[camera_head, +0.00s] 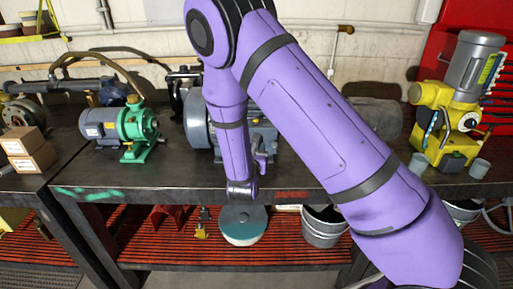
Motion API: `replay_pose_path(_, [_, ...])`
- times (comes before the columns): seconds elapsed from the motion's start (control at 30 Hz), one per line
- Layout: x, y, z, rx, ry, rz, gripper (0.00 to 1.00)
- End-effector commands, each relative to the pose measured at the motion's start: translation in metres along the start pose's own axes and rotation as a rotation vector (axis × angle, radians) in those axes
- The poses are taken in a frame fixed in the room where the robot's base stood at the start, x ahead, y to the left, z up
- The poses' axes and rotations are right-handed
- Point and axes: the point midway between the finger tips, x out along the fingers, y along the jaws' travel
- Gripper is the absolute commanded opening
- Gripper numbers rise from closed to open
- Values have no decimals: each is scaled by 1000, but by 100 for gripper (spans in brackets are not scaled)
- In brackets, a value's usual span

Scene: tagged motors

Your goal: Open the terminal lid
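A grey-blue motor (197,122) stands on the dark workbench, mostly behind my purple arm. More of its finned body shows to the right of my forearm. I cannot make out a terminal lid on it; that part may be hidden by my arm. My gripper (262,158) is small and partly hidden beside my wrist, in front of the motor near the bench's front edge. I cannot tell whether it touches the motor or whether its fingers are apart.
A green pump with a grey motor (120,130) stands on the left. Cardboard boxes (28,150) sit at the far left. A yellow-and-grey machine (455,100) and small grey cups (479,168) stand on the right. Buckets (323,228) and a round teal-topped object (242,225) sit on the lower shelf.

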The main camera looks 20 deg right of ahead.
Motion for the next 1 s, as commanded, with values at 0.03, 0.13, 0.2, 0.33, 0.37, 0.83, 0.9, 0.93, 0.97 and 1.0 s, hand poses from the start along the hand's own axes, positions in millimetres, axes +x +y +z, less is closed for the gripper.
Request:
replay_pose_path(0.03, [6,0,0,0,-1,-1,36])
replay_pose_path(0.13, [12,0,0,0,0,-1,36])
replay_pose_path(0.2, [15,0,0,-1,0,-1,36])
replay_pose_path(0.33, [16,0,0,-1,0,0,36])
replay_pose_path(0.37, [16,0,0,-1,0,0,36])
replay_pose_path(0.83, [16,-1,0,-1,0,-2,0])
replay_pose_path(0.9, [16,-1,0,0,0,-5,0])
replay_pose_path(0.93, [16,-1,0,0,0,-8,0])
replay_pose_path(0.97, [15,0,0,0,0,-12,0])
replay_pose_path(1.0, [15,0,0,0,0,-18,0])
